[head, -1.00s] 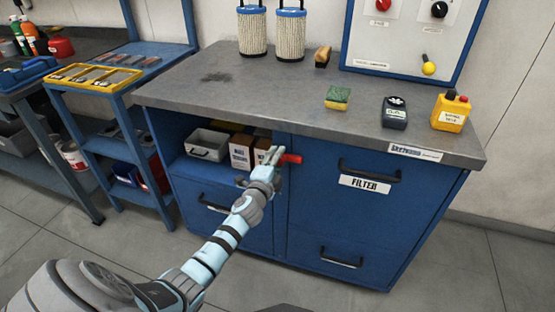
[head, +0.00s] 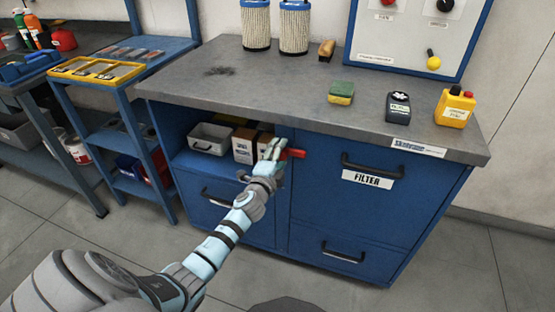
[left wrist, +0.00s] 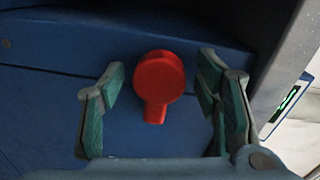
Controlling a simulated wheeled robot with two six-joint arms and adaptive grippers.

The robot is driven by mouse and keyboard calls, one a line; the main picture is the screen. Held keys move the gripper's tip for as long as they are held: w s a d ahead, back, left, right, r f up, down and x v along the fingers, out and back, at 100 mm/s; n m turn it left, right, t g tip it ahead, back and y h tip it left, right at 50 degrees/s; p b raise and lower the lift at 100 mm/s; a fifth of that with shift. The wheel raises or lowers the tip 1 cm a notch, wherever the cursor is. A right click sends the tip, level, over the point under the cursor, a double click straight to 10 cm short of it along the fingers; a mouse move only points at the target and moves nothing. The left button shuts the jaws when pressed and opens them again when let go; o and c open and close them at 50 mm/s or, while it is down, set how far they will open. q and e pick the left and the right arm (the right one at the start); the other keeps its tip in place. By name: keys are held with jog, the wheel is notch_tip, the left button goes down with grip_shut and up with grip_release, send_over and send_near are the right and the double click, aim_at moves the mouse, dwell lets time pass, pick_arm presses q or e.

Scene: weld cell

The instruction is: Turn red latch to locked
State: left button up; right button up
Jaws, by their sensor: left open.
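The red latch (head: 292,153) is on the blue cabinet front, beside the door labelled FILTER. In the head view its red arm points to the right. In the left wrist view the latch (left wrist: 158,80) shows a round red hub with a short handle. My left gripper (head: 271,150) is at the latch, and part of the latch is hidden behind it. In the left wrist view the gripper (left wrist: 160,100) is open, with one finger on each side of the latch and gaps between. My right gripper is not in view.
The FILTER drawer (head: 368,178) has a black handle right of the latch. An open shelf left of it holds a grey bin (head: 209,138) and boxes (head: 245,146).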

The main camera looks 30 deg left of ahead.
pick_arm(q)
jog(key=f+v, duration=0.1)
jog(key=v, duration=1)
jog(key=shift+s+r, duration=0.3)
jog(key=shift+r, duration=0.15)
jog(key=shift+d, duration=0.1)
jog(key=s+f+n+g+h+p, duration=0.1)
jog(key=s+f+n+g+p, duration=0.15)
jog(key=s+f, duration=0.45)
jog(key=s+f+n+g+p, duration=0.1)
jog(key=s+f+n+g, duration=0.2)
jog(key=f, duration=0.9)
jog(key=s+f+n+g+h+p, duration=0.1)
jog(key=s+f+n+g, duration=0.3)
jog(key=f, duration=0.5)
jog(key=s+d+f+n+g+p, duration=0.2)
jog(key=s+d+f+p, duration=0.1)
jog(key=s, duration=1.1)
jog(key=s+d+f+n+g+h+p, duration=0.1)
jog(key=s+d+f+g+p, duration=0.2)
jog(key=s, duration=1.1)
jog(key=shift+s+d+n+g+h+p, duration=0.15)
jog(key=shift+d+n+g+h+p, duration=0.2)
jog(key=shift+d, duration=0.7)
